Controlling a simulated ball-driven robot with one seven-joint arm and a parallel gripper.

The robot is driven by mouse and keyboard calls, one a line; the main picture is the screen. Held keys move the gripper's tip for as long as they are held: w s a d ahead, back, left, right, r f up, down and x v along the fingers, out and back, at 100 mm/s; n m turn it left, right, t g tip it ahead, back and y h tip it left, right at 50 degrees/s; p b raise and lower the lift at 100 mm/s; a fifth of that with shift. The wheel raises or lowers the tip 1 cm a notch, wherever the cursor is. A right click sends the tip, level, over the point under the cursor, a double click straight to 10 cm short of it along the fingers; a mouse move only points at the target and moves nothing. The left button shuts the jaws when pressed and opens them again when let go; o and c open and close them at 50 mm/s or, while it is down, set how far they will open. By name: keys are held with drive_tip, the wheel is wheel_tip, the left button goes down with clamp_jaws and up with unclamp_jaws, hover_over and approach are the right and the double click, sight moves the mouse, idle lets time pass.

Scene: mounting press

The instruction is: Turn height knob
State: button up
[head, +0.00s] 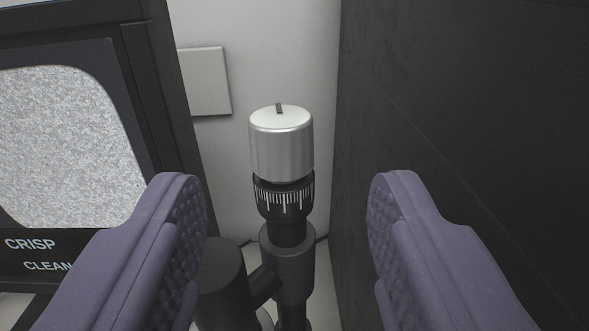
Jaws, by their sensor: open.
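The height knob (281,145) is a silver cylinder with a small dark mark on its top, upright near the middle of the head view. Below it sits a black collar (284,198) with white scale lines, on a dark post (288,255). My gripper (281,190) is open, with one purple textured finger on each side of the picture. The knob shows between and beyond the fingertips, with a clear gap on both sides. Neither finger touches it. The lower part of the post is partly hidden.
A monitor (128,20) with a grainy grey picture and the words "CRISP" and "CLEAN" stands at left. A tall dark panel (460,110) closes off the right. A dark cylinder (222,280) stands left of the post. A pale wall (265,55) with a plate (205,80) is behind.

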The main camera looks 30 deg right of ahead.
sight(292, 112)
drive_tip(key=w+m+g+p, duration=0.1)
drive_tip(key=p, duration=0.1)
drive_tip(key=w+m+h+p, duration=0.1)
drive_tip(key=p, duration=0.2)
drive_tip(key=shift+w+a+g, duration=0.2)
drive_tip(key=shift+a+g, duration=0.05)
drive_tip(key=shift+g, duration=0.15)
drive_tip(key=p, duration=0.1)
drive_tip(key=m+h+p, duration=0.1)
drive_tip(key=shift+w+a+f+g+h+p, duration=0.1)
drive_tip(key=shift+w+a+g+h+p, duration=0.1)
drive_tip(key=shift+g+h+p, duration=0.15)
drive_tip(key=shift+a+r+g+h+p, duration=0.2)
drive_tip(key=shift+g+h+p, duration=0.15)
drive_tip(key=shift+p, duration=0.45)
drive_tip(key=shift+s+r+m+g+h+p, duration=0.1)
drive_tip(key=shift+r+m+g+h+p, duration=0.2)
drive_tip(key=shift+m+g+h+p, duration=0.25)
drive_tip(key=x, duration=0.7)
drive_tip(key=shift+d+b, duration=0.25)
drive_tip(key=shift+b, duration=0.05)
drive_tip(key=shift+c, duration=0.2)
